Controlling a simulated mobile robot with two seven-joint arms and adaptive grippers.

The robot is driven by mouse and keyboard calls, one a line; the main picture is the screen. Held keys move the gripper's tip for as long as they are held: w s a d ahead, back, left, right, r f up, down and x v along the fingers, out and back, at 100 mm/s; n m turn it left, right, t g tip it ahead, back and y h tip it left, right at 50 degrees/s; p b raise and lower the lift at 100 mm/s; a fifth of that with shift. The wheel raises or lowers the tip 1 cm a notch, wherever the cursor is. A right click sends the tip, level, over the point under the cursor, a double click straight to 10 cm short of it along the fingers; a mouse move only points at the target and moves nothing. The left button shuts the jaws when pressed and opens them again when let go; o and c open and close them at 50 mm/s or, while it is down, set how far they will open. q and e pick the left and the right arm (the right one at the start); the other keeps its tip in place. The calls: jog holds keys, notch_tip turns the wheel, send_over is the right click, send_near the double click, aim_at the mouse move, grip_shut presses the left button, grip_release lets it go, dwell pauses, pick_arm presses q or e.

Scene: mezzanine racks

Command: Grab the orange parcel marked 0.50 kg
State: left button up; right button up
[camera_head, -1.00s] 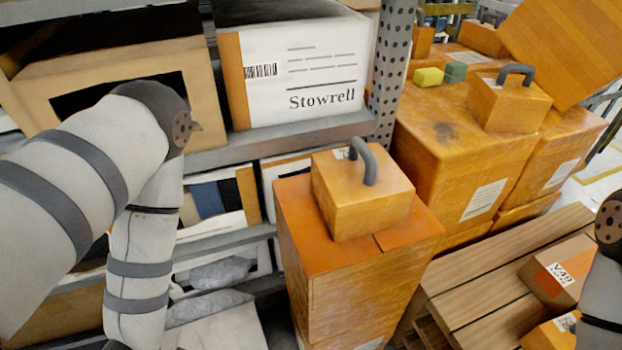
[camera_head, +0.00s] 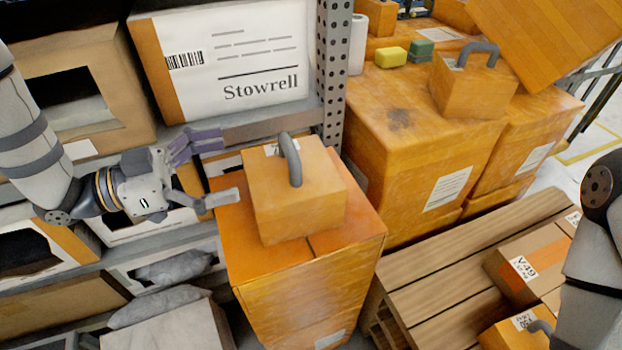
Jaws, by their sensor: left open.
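Several orange parcels are in view, and I cannot read 0.50 kg for certain on any of them. A small orange parcel with a grey handle (camera_head: 290,212) sits on a tall orange box (camera_head: 305,285). Its top label is mostly hidden by the handle. My left gripper (camera_head: 224,168) is open and empty, just left of this parcel, fingers pointing at it. Another small orange parcel with a handle (camera_head: 505,338) lies at the bottom right, its label too small to read surely. A third handled parcel (camera_head: 470,90) stands on a large box behind. My right gripper is out of view.
A parcel labelled V49 (camera_head: 516,275) rests on a slatted wooden pallet (camera_head: 440,270) at right. A rack upright (camera_head: 332,75) and a Stowrell box (camera_head: 232,58) stand behind my left gripper. Yellow (camera_head: 391,56) and green (camera_head: 420,50) blocks lie on the large orange box (camera_head: 400,150).

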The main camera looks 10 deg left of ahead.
aim_at(289, 151)
pick_arm(q)
jog(key=x, duration=1)
jog(key=shift+w+d+f+b, duration=0.1)
jog(key=shift+w+f+b, duration=0.15)
jog(key=shift+f+b, duration=0.15)
jog(key=c, duration=2.1)
